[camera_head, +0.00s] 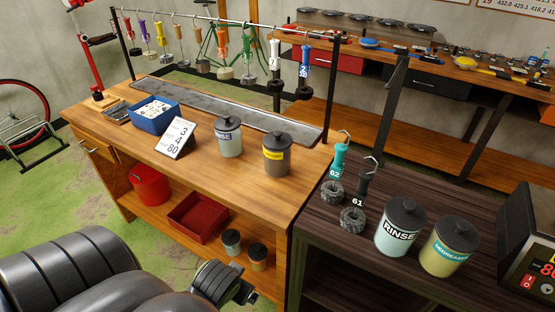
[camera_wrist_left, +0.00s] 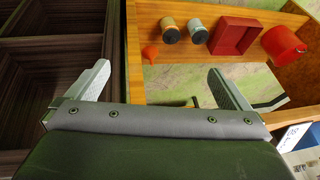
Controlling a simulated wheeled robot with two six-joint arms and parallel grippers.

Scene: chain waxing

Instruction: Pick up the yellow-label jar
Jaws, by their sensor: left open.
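The yellow-label jar (camera_head: 276,155) is dark with a black lid and stands upright near the right end of the wooden bench top. My left gripper (camera_head: 247,291) is low in front of the bench, below the bench top and well apart from that jar. In the left wrist view its two fingers (camera_wrist_left: 158,68) are spread wide with nothing between them. The yellow-label jar on the bench top cannot be made out in the left wrist view. My right gripper is not in view.
A hanging rail with tools runs behind. The lower shelf holds small jars (camera_wrist_left: 170,31), a red tray (camera_wrist_left: 235,37) and a red bucket (camera_wrist_left: 283,45). A dark cart (camera_head: 310,235) stands right.

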